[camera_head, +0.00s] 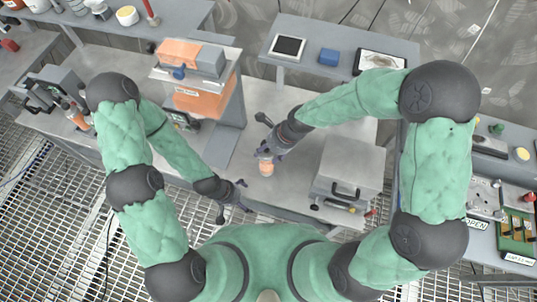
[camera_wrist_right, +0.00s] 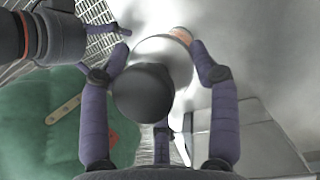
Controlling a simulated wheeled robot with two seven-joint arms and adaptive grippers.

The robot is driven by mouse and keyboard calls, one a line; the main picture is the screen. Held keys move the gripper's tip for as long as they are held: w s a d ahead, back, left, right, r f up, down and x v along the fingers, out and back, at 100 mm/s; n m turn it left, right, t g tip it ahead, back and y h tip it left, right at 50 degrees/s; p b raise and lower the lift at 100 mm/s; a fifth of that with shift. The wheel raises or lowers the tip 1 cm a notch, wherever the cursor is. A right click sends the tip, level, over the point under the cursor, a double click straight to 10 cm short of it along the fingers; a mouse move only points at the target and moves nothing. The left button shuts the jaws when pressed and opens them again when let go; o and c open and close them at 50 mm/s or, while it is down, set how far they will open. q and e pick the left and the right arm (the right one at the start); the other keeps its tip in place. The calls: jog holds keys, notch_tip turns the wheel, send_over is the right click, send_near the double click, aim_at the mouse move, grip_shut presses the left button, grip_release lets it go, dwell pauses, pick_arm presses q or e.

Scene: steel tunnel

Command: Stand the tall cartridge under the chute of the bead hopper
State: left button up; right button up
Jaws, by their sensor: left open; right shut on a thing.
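My right gripper (camera_head: 268,153) is shut on the tall cartridge (camera_head: 266,168), a pale cylinder with an orange band, over the middle of the steel bench. In the right wrist view the fingers close around the cartridge (camera_wrist_right: 165,52); its dark rounded end (camera_wrist_right: 143,93) faces the camera and the orange band is at the far end. Whether its base touches the bench is unclear. The bead hopper (camera_head: 203,102), orange and grey, stands to the left on the bench; its chute cannot be clearly made out. My left gripper (camera_head: 240,193) is open and empty near the bench's front edge, left of the cartridge.
A grey box with a black handle (camera_head: 347,172) stands right of the cartridge. A grey device (camera_head: 52,85) with small orange items beside it is at the far left. A back shelf holds a tablet (camera_head: 288,46) and a blue block (camera_head: 328,56).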

jog(key=shift+f+b, duration=0.35)
jog(key=shift+f, duration=1.35)
jog(key=o, duration=1.7)
